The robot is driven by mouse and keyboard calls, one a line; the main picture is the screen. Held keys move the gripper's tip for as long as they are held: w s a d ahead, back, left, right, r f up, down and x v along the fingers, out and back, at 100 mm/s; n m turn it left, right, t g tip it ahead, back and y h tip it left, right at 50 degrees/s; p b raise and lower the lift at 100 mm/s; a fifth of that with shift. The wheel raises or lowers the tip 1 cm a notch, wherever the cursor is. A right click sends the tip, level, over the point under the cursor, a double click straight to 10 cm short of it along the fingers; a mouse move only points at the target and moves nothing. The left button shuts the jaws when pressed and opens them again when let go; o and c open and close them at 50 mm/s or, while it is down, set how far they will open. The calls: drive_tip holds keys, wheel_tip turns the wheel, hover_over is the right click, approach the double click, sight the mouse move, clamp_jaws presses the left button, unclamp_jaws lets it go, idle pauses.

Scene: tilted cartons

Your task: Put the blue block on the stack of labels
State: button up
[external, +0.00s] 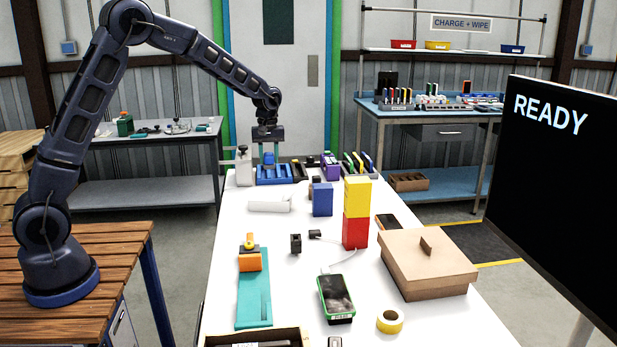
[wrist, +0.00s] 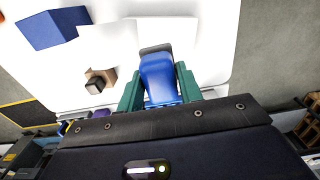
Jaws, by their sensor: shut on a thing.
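My gripper (external: 268,153) is at the far end of the white table, pointing down, above a blue tray (external: 275,176). Its green fingers (wrist: 159,90) are shut on a rounded blue thing (wrist: 158,77) with a dark grey end. It shows as a small blue patch (external: 268,158) in the external view. A separate blue block (external: 322,200) stands upright on the table, right of and nearer than my gripper; it also shows at the upper left of the wrist view (wrist: 52,28). A low white thing (external: 268,204), perhaps the stack of labels, lies nearer than my gripper.
A yellow block (external: 357,192) sits on a red block (external: 355,231). A cardboard box (external: 425,262), a green-framed device (external: 335,297), a teal board (external: 254,290) and a yellow tape roll (external: 390,320) lie nearer. A purple thing (external: 330,167) stands right of the tray.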

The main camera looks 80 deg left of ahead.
wheel_tip(320, 180, down, 11)
drive_tip(key=shift+f, duration=0.15)
idle(0.4)
drive_tip(key=shift+f, duration=0.1)
drive_tip(key=o, duration=1)
